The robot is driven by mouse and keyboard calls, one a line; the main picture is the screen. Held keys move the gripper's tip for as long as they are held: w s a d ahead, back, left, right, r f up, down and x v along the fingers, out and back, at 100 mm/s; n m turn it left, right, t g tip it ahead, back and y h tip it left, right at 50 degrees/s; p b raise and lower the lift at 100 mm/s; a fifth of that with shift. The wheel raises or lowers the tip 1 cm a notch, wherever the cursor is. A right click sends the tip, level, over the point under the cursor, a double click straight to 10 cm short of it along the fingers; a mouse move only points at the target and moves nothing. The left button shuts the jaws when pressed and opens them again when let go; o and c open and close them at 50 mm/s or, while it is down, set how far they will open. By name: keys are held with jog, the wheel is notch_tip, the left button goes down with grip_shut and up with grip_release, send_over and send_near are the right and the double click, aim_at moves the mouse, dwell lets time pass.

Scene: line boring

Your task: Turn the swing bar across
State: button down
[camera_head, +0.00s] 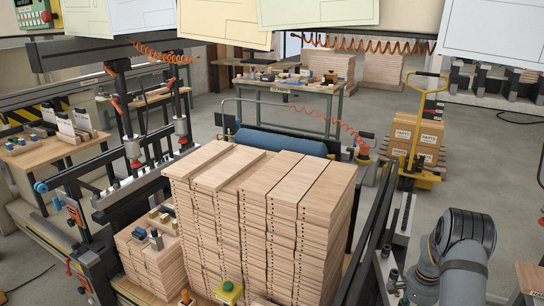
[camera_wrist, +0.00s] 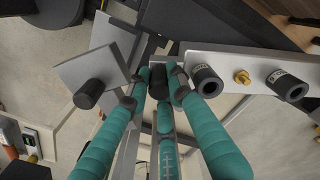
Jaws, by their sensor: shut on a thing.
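In the wrist view, my gripper (camera_wrist: 163,82) has teal fingers closing in around a dark knob (camera_wrist: 160,88). The fingers hide part of the knob and where it is mounted. A flat pale metal bar (camera_wrist: 222,62), which looks like the swing bar, runs from beside the fingertips to the right. It carries two black bushings (camera_wrist: 290,84) and a brass fitting (camera_wrist: 242,77). I cannot tell whether the knob is fixed to this bar. In the head view, my gripper and its hold are not visible; only my arm shows at the lower right.
A square metal plate with a black knob (camera_wrist: 92,85) lies left of my fingers in the wrist view. In the head view, stacked wooden boards (camera_head: 270,185) fill the middle, beside a dark rail (camera_head: 369,235). A yellow pallet truck (camera_head: 414,135) stands behind on the right.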

jog(key=shift+s+d, duration=0.1)
jog(key=shift+s, duration=0.1)
jog(key=shift+d+f+n+p, duration=0.1)
jog(key=shift+d+n+p, duration=0.2)
jog(key=shift+d+n, duration=1.15)
jog(key=shift+d+m, duration=0.35)
jog(key=shift+w+d+n, duration=0.2)
jog(key=shift+d+n, duration=0.4)
jog(key=shift+d, duration=0.4)
jog(key=shift+w+d+n, duration=0.15)
jog(key=shift+d+n, duration=0.45)
jog(key=shift+d, duration=0.35)
jog(key=shift+w+d+n+p, duration=0.1)
jog(key=shift+w+d+n, duration=0.2)
jog(key=shift+d, duration=0.3)
jog(key=shift+w+d+n+p, duration=0.1)
jog(key=shift+w+d+n, duration=0.05)
jog(key=shift+d+n, duration=0.4)
jog(key=shift+w+d+n+p, duration=0.1)
jog(key=shift+w+d+n, duration=0.15)
jog(key=shift+d, duration=0.4)
